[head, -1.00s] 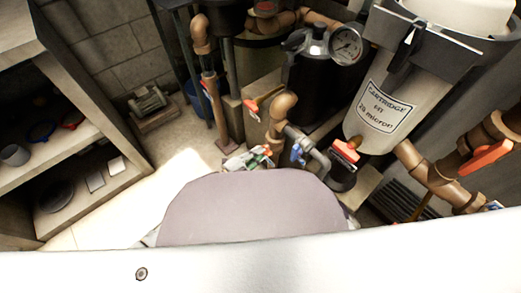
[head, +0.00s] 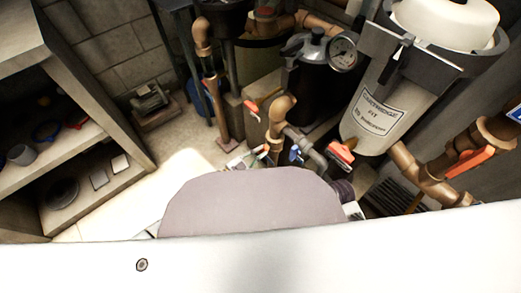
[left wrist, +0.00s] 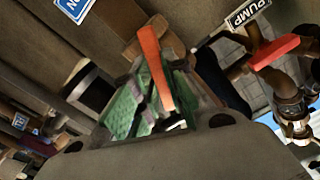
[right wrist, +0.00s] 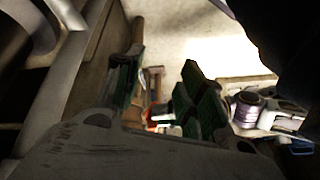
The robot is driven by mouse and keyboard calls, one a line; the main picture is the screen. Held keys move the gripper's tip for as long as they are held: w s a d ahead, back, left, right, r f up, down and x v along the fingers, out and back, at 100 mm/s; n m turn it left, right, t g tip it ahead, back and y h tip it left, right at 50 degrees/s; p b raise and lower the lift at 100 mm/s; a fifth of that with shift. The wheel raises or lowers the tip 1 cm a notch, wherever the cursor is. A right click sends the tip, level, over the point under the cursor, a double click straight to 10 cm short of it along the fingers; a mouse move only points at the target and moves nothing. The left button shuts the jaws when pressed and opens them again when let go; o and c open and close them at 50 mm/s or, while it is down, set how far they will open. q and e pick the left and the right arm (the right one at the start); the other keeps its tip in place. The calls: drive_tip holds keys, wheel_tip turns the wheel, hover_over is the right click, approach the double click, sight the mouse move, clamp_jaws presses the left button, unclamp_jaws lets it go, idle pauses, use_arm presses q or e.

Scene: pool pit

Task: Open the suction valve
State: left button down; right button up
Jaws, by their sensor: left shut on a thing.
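In the left wrist view, an orange-red valve handle (left wrist: 154,68) stands between the green-padded fingers of my left gripper (left wrist: 153,100), which is shut on it. The handle sits on a brown pipe fitting. In the head view, the left gripper (head: 243,158) shows only in part behind my own body, beside the brown pipes. Which valve is the suction one cannot be read there. My right gripper (right wrist: 160,95) is open in the right wrist view, its green pads apart, with no thing held between them.
Another red handle (left wrist: 274,51) lies near a PUMP sign (left wrist: 249,17).

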use_arm(q)
drive_tip(key=shift+n, duration=0.7)
drive_tip(key=shift+n+p, duration=0.6)
drive_tip(key=shift+n, duration=1.2)
drive_tip(key=shift+n+p, duration=0.3)
drive_tip(key=shift+n, duration=0.1)
drive_tip(key=c, duration=1.4)
unclamp_jaws()
use_arm(e)
drive_tip(key=shift+g+h, duration=0.4)
drive_tip(key=v, duration=0.4)
drive_tip(key=shift+w+d+r, duration=0.25)
drive_tip(key=shift+w+r, duration=0.05)
drive_tip(key=shift+w, duration=0.05)
use_arm(q)
drive_tip(key=shift+o, duration=0.2)
use_arm(e)
drive_tip(key=shift+w+a+r, duration=0.1)
drive_tip(key=shift+a, duration=0.05)
